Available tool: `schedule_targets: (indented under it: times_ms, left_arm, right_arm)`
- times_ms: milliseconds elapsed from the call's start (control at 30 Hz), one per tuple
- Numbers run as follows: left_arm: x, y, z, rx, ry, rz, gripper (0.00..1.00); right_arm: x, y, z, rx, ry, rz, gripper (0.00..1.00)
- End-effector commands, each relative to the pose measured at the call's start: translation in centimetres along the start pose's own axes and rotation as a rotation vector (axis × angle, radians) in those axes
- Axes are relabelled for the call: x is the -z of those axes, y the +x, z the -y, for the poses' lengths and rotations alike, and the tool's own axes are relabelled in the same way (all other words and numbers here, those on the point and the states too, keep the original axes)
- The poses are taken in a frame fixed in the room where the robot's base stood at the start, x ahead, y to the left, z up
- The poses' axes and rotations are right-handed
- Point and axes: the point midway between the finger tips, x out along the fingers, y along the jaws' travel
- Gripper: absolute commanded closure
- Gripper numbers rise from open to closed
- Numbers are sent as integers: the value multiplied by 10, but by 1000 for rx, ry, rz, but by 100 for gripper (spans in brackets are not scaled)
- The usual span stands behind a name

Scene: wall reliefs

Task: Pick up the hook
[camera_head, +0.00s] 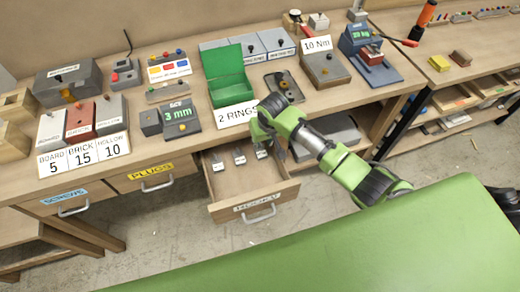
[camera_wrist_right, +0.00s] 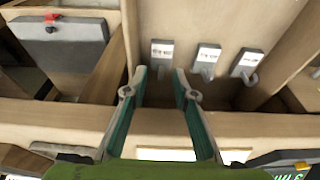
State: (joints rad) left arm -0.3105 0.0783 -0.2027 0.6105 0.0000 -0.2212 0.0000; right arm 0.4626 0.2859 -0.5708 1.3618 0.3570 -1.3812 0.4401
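The open drawer (camera_head: 235,204) labelled HOOKS holds three small grey metal hooks: a left hook (camera_head: 217,163), a middle hook (camera_head: 239,158) and a right hook (camera_head: 261,151). My right gripper (camera_head: 259,143) reaches over the table edge to the drawer's back right, close to the right hook; its fingertips are hard to make out there. In the right wrist view my right gripper (camera_wrist_right: 160,76) is open and empty, fingers apart. One hook (camera_wrist_right: 162,52) lies just beyond and between the fingertips; the other two hooks (camera_wrist_right: 207,57) (camera_wrist_right: 245,63) lie to the right. My left gripper is not in view.
The wooden table (camera_head: 145,115) above the drawer carries a green open box (camera_head: 226,80), a 2 RINGS sign (camera_head: 235,115) and several devices. A closed PLUGS drawer (camera_head: 152,178) is left of the open one. A green surface (camera_head: 330,250) fills the front.

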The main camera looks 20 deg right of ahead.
Motion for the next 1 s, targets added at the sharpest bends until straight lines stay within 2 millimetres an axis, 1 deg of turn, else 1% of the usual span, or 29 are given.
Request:
schedule_targets:
  times_ms: [100, 233, 400, 500, 600, 833, 867, 900, 933, 967, 1000]
  left_arm:
    - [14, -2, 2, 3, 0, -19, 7]
    - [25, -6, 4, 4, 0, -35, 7]
    - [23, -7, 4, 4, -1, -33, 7]
    - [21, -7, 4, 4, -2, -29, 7]
    - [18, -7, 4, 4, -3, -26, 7]
    - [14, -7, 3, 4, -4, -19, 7]
    - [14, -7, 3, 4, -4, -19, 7]
    - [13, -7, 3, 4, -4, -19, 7]
    - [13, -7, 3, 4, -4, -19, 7]
    - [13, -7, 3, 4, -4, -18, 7]
    - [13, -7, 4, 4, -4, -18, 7]
  right_arm:
    - [1, 5, 1, 0, -1, 1, 74]
    - [3, 19, 2, 0, -1, 2, 74]
    - [4, 40, 3, 0, 0, 2, 74]
    - [4, 48, 3, 0, -1, 2, 74]
    - [4, 51, 3, 1, -1, 0, 74]
    - [4, 52, 3, 0, -1, 0, 74]
    - [4, 52, 3, 0, -1, 0, 80]
    - [4, 52, 3, 0, -1, 0, 90]
    - [4, 52, 3, 0, -1, 0, 98]
    - [4, 52, 3, 0, -1, 0, 100]
    - [4, 52, 3, 0, -1, 0, 100]
